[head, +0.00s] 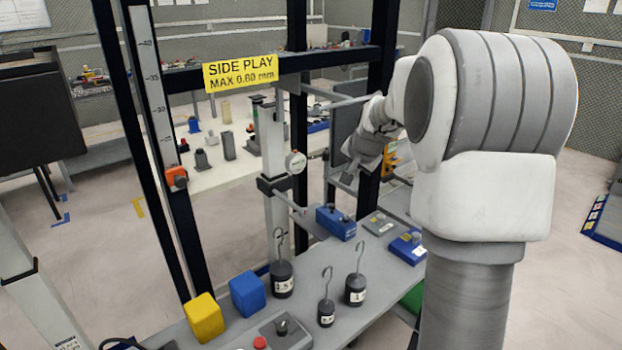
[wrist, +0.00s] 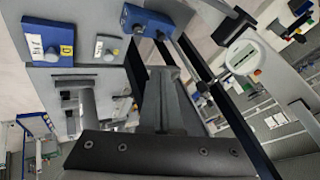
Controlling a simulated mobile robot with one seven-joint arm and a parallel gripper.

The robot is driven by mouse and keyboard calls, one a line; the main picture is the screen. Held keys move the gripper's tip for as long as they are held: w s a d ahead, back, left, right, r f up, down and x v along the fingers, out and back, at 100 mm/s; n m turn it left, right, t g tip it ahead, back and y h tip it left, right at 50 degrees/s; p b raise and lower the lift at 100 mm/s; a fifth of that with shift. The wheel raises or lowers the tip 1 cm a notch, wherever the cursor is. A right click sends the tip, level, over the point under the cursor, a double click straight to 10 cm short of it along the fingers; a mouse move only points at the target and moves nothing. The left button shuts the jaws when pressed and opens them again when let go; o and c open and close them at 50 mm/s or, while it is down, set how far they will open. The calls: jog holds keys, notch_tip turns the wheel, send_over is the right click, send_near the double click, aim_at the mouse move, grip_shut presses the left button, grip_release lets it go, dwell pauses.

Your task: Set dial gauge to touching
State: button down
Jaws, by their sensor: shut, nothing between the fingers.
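The dial gauge (head: 296,162) is a round white-faced dial at the column of the stand in the head view. It also shows in the wrist view (wrist: 242,58), at the right, beside a thin rod. Whether its tip touches anything is too small to tell. My gripper (head: 347,180) is to the right of the gauge in the head view, apart from it, above the bench. In the wrist view my gripper (wrist: 163,72) is shut and empty, with the dial to its right.
A blue block with a knob (head: 335,222), a grey knob box (head: 379,223) and a blue box (head: 407,247) stand below my gripper. Several hooked weights (head: 282,279), a yellow block (head: 203,317) and a blue block (head: 247,294) stand nearer. Dark frame posts (head: 297,135) rise behind.

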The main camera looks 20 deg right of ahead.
jog(key=w+d+f, duration=0.1)
jog(key=w+f, duration=0.1)
jog(key=b, duration=0.1)
send_over(331, 205)
jog(key=shift+f, duration=3.55)
